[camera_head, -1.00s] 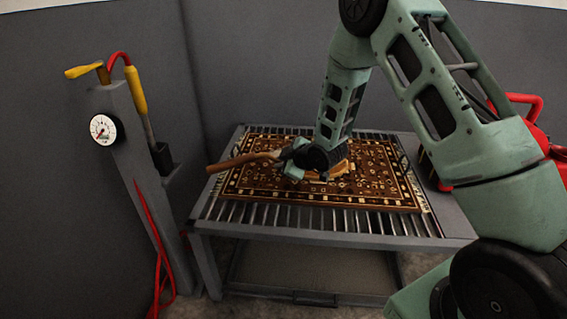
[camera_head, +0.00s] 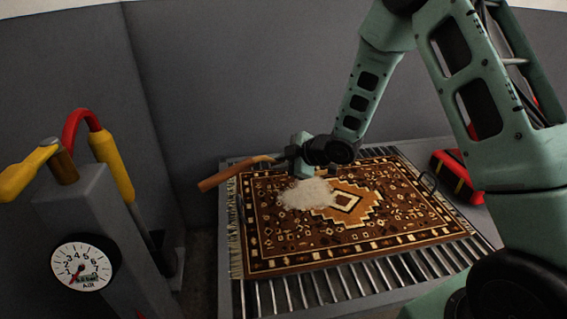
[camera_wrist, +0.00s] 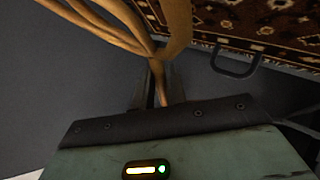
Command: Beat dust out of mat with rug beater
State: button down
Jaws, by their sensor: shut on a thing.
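The patterned brown mat (camera_head: 400,205) lies flat on a slatted metal table in the head view. A whitish patch of dust (camera_head: 308,194) shows on its left-centre part. My gripper (camera_head: 283,158) is above the mat's far left part, shut on the rug beater. The beater's brown wooden handle (camera_head: 228,175) sticks out to the left, past the mat's edge. In the wrist view the tan rug beater (camera_wrist: 176,30) runs up from between my fingers (camera_wrist: 159,88) and splits into several strands at the upper left. The beater's full head is not visible.
The table's slats (camera_head: 345,280) show along the near side. A grey post with an air gauge (camera_head: 82,267), yellow handles and a red hose stands at the left. A red and black object (camera_head: 455,175) is at the table's right. Grey walls stand behind.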

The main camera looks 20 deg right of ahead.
jog(key=shift+w, duration=0.15)
jog(key=shift+f+b, duration=2.55)
jog(key=shift+f, duration=0.35)
jog(key=shift+f+b, duration=0.7)
jog(key=shift+f, duration=0.15)
notch_tip(320, 180, up, 4)
jog(key=p, duration=0.4)
jog(key=shift+r, duration=0.25)
jog(key=shift+f, duration=0.1)
jog(key=shift+f, duration=0.2)
